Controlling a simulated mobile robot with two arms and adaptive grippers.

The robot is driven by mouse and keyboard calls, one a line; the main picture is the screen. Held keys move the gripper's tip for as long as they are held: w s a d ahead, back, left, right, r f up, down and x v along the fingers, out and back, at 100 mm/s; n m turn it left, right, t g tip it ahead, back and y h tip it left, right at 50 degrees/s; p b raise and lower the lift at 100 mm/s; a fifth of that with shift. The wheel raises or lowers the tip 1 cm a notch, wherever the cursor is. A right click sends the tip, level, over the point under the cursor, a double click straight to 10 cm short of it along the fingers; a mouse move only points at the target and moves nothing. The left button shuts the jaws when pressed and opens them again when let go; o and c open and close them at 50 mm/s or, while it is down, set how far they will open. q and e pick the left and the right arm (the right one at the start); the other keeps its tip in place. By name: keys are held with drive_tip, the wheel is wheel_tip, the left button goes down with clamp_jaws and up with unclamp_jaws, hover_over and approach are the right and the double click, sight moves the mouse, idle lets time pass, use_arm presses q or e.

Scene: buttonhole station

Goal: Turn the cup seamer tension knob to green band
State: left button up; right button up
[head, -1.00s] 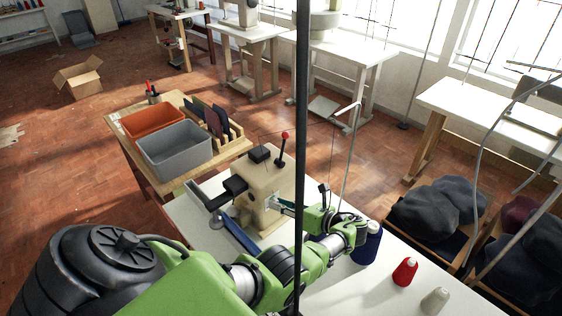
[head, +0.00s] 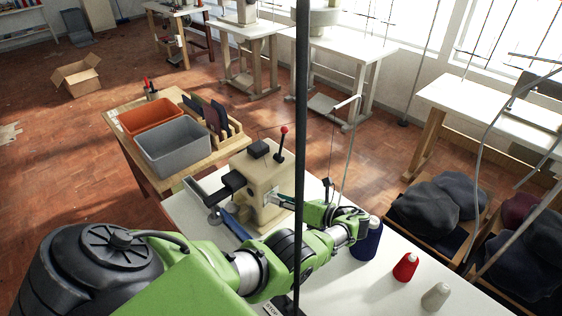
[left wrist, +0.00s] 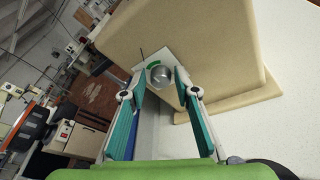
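The cup seamer (head: 258,178) is a beige machine on a white table, with black parts and a red-tipped lever on top. Its silver tension knob (left wrist: 160,76) shows in the left wrist view, on a pale plate with a green band (left wrist: 153,64) at its upper left. A thin light line marks the knob's face. My left gripper (left wrist: 159,80) is open, its teal-padded fingers on either side of the knob. I cannot tell whether the pads touch it. In the head view the left gripper (head: 284,200) points at the machine's side and the knob is hidden. My right gripper is not in view.
Blue (head: 366,241), red (head: 405,267) and white (head: 436,296) thread cones stand right of my left wrist. A grey bin (head: 178,148) and an orange bin (head: 147,117) sit on a wooden table behind the machine. A dark vertical pole (head: 301,130) crosses the head view.

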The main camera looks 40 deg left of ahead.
use_arm(q)
drive_tip(key=shift+f, duration=0.1)
drive_tip(key=v, duration=0.7)
drive_tip(key=shift+d, duration=0.2)
idle(0.6)
